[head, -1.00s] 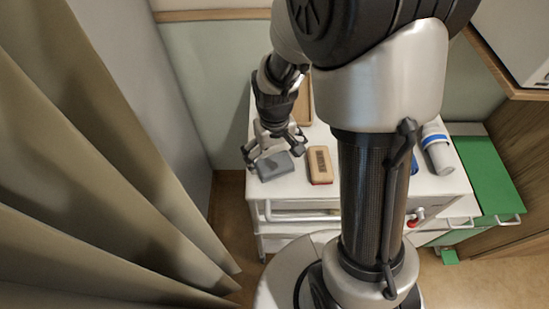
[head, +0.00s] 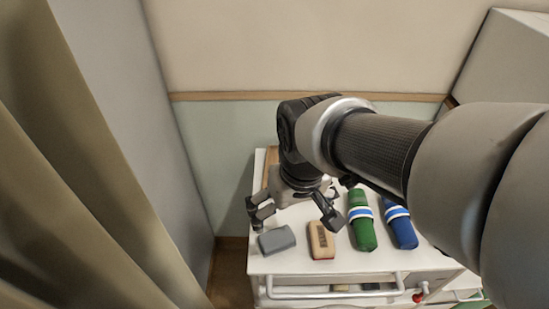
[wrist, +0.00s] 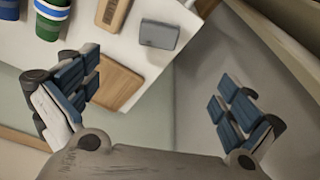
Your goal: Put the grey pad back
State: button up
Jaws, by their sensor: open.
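The grey pad (head: 277,240) lies flat near the front left corner of the white cart top (head: 290,262). In the wrist view the same pad (wrist: 159,34) lies near the cart's edge, beyond the gap between the fingers. My gripper (head: 293,217) is open and empty. In the head view it appears above the cart, behind the pad and the tan block. In the wrist view its two fingers stand wide apart (wrist: 155,82) with nothing between them. A brown wooden board (wrist: 115,82) lies on the cart, partly behind my left-hand finger there.
The tan block with a dark label (head: 321,240) lies right of the pad. A green roll (head: 361,232) and a blue roll (head: 402,230) with white bands lie further right. A wall stands behind the cart, and a curtain (head: 90,200) hangs at the left.

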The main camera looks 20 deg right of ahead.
jog(key=s+r+t, duration=0.2)
jog(key=s+r, duration=0.2)
jog(key=s, duration=0.4)
jog(key=shift+w+r, duration=0.1)
jog(key=shift+c, duration=0.5)
